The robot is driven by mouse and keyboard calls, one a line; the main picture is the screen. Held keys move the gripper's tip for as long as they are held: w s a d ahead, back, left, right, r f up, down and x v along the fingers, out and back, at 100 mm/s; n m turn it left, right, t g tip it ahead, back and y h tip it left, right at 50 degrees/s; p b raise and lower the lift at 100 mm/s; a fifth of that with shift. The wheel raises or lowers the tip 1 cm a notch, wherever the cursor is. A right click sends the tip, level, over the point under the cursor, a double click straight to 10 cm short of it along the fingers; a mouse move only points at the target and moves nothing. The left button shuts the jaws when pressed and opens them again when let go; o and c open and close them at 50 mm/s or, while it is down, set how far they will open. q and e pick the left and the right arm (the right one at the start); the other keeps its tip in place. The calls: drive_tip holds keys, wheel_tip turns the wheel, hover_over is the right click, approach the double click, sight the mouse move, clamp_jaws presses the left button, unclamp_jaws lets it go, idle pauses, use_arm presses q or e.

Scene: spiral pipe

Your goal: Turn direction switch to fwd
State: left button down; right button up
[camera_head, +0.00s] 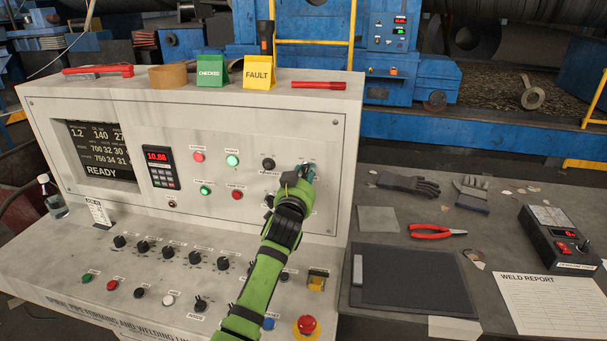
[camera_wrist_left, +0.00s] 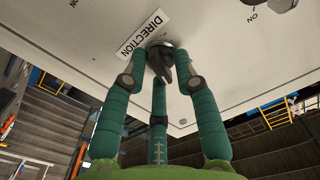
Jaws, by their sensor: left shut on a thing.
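The direction switch (camera_wrist_left: 160,60) is a black rotary knob on the pale console panel, beside a white label (camera_wrist_left: 143,32) reading DIRECTION. My left gripper (camera_wrist_left: 161,54) has its green fingers around the knob and is shut on it. In the head view my left gripper (camera_head: 306,174) is at the right part of the upright panel and hides the switch there. The knob's position mark and the fwd marking cannot be made out. My right gripper is not in view.
Another black knob (camera_head: 268,164) sits just left of my gripper, near a green lamp (camera_head: 232,160) and a red one (camera_head: 198,156). The sloped desk below carries several knobs, buttons and a red emergency stop (camera_head: 306,325). A side table (camera_head: 500,235) holds pliers and gloves.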

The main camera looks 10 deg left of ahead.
use_arm(q)
drive_tip(key=shift+d+r+m, duration=0.1)
drive_tip(key=shift+d+m, duration=0.1)
drive_tip(key=shift+m, duration=1.2)
drive_tip(key=c, duration=1.2)
unclamp_jaws()
drive_tip(key=shift+w+d+f, duration=0.1)
drive_tip(key=shift+w+f, duration=0.05)
drive_tip(key=shift+f, duration=0.1)
drive_tip(key=shift+s+a, duration=0.2)
drive_tip(key=shift+s, duration=0.4)
drive_tip(key=s, duration=1)
drive_tip(key=shift+s+d, duration=0.2)
drive_tip(key=shift+s, duration=0.2)
